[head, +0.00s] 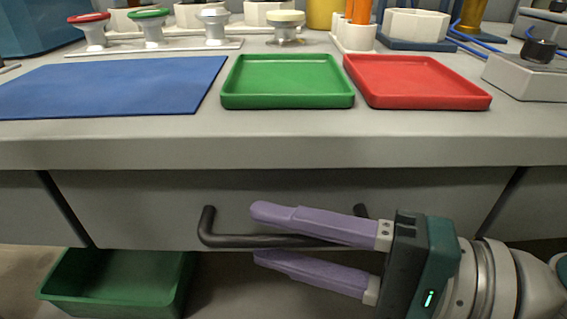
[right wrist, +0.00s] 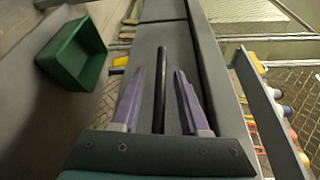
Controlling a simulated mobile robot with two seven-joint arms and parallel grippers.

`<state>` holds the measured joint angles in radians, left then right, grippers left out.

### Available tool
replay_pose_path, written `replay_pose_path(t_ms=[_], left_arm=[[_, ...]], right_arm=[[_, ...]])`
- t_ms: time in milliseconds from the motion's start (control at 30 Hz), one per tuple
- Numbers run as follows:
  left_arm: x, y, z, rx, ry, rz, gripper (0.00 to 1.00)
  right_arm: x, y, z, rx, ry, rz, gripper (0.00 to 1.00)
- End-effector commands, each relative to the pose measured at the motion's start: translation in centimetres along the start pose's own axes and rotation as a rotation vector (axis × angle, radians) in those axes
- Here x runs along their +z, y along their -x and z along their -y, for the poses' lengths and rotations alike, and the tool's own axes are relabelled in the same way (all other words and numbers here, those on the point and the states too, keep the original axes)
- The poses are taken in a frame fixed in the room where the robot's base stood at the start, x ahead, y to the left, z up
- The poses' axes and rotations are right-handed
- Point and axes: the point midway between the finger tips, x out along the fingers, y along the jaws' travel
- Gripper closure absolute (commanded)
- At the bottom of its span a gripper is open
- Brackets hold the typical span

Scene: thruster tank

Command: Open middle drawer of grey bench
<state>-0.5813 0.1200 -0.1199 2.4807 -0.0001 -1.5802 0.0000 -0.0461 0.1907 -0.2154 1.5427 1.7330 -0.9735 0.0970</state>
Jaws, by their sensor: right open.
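The grey bench (head: 300,151) has a middle drawer (head: 130,205) under its top, and its front sits flush between dark gaps on both sides. A dark bar handle (head: 222,239) runs across the drawer front. My right gripper (head: 254,231) comes in from the right with purple fingers, one above and one below the handle bar. In the right wrist view the handle (right wrist: 160,85) lies between the two open fingers (right wrist: 160,72), with space on both sides. Part of the handle is hidden behind the upper finger. My left gripper is not in view.
A green bin (head: 118,280) stands on the floor below the bench at left; it also shows in the right wrist view (right wrist: 72,54). On the bench top lie a blue mat (head: 110,88), a green tray (head: 288,82) and a red tray (head: 415,82).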

Motion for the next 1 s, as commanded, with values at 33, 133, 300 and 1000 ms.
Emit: replay_pose_path(t_ms=[33,133,300,1000], left_arm=[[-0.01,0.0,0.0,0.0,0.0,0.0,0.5],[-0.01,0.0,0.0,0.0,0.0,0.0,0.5],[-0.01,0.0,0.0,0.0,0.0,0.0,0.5],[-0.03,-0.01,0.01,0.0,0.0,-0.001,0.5]], right_arm=[[0.0,-0.01,0.0,0.0,0.0,0.0,0.55],[0.0,0.01,0.01,0.0,0.0,0.0,0.55],[0.0,0.02,0.02,0.0,0.0,0.0,0.73],[0.0,0.05,0.0,0.0,0.0,0.0,1.0]])
